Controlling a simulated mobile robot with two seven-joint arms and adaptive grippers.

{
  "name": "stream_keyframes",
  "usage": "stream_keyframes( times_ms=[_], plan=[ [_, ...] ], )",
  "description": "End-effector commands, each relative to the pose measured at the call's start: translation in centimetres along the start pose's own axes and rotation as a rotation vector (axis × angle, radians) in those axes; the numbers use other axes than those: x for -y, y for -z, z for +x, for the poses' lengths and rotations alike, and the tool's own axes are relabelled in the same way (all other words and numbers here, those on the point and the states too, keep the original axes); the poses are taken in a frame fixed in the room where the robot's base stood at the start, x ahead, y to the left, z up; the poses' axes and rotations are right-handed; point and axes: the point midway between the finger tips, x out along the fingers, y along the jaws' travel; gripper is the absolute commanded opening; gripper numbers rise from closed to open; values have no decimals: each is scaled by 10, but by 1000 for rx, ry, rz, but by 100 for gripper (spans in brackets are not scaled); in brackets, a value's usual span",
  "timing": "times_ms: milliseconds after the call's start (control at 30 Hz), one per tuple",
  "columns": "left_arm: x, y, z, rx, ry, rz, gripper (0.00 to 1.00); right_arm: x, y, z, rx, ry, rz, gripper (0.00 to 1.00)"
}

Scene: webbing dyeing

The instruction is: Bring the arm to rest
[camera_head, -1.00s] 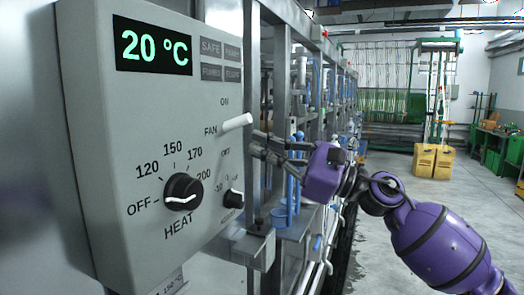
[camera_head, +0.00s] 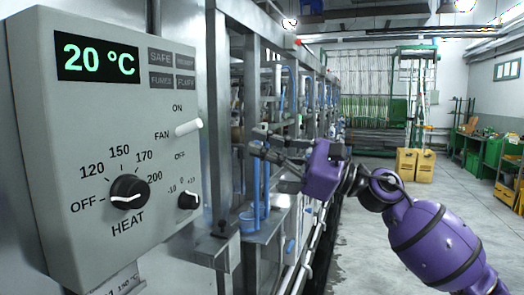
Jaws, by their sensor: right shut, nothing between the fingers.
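My right arm (camera_head: 435,240) is purple and comes in from the lower right. Its gripper (camera_head: 254,142) points left, in front of the metal frame of the machine. The gripper is shut with nothing in it and stays apart from the control box. The grey control box (camera_head: 60,150) fills the left side. Its display (camera_head: 97,62) reads 20 °C. The heat knob (camera_head: 129,193) has its white mark toward OFF. The white fan lever (camera_head: 188,127) sits between the ON and OFF labels. My left gripper is not in view.
A metal machine frame (camera_head: 220,100) with blue tubes runs back behind the gripper. Yellow boxes (camera_head: 414,165) stand far back on the floor. The grey floor (camera_head: 365,200) around the right arm is open.

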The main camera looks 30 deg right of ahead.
Motion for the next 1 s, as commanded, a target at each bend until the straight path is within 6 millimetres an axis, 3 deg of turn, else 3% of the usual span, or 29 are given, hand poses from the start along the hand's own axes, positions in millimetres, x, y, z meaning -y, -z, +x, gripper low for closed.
stream_keyframes(
  times_ms=[533,667,733,767,867,1000],
  plan=[
    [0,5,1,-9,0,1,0,1,0,0,1,3,29,0],
    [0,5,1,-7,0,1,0,17,-6,0,36,69,217,0],
    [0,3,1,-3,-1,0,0,28,-4,-1,79,126,420,0],
    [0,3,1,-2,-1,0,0,30,4,-2,102,157,536,0],
    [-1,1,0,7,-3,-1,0,28,60,-21,162,289,985,0],
    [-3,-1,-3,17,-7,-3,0,1,142,-56,215,472,1459,0]
  ],
)
